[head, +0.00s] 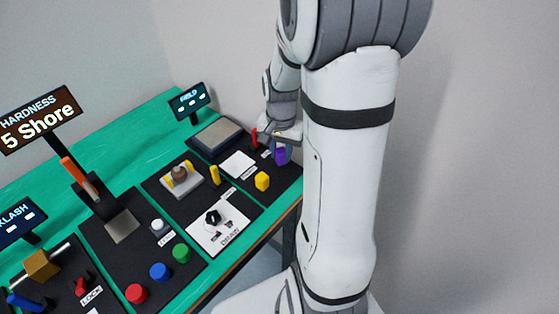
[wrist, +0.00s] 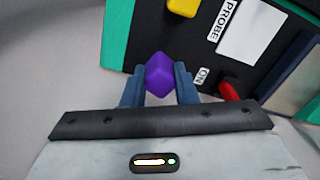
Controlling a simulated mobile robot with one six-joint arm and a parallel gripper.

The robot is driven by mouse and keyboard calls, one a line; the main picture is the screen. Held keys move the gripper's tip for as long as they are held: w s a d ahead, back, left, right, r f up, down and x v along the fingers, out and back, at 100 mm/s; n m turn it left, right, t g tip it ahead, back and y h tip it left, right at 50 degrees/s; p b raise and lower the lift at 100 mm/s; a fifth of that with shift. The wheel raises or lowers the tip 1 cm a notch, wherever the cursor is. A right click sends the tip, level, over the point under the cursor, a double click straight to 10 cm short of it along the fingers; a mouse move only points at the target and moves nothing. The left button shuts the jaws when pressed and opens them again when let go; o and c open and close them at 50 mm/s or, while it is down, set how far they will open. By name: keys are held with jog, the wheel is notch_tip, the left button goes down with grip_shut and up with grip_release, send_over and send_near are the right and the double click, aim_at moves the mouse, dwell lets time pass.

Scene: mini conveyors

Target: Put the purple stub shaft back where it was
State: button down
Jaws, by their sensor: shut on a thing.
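The purple stub shaft (head: 281,156) is a small purple block at the far right end of the bench in the head view. It also shows in the wrist view (wrist: 160,74), with an angular end visible between the blue fingers. My gripper (wrist: 159,88) is shut on it. In the head view my gripper (head: 282,147) is above the right edge of the black panel, partly hidden by my arm. I cannot tell whether the shaft touches the panel.
A red lever (head: 255,138) stands close left of my gripper. A white plate (head: 238,164) and a yellow block (head: 262,181) are on the same panel. A grey pad (head: 215,136) and a display (head: 189,101) stand behind. The bench edge is close by on the right.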

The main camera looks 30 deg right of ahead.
aim_at(281, 161)
jog(key=shift+f, duration=1.85)
jog(key=shift+f, duration=0.1)
jog(key=shift+f, duration=0.15)
jog(key=c, duration=1.1)
grip_release()
jog(key=shift+c, duration=0.2)
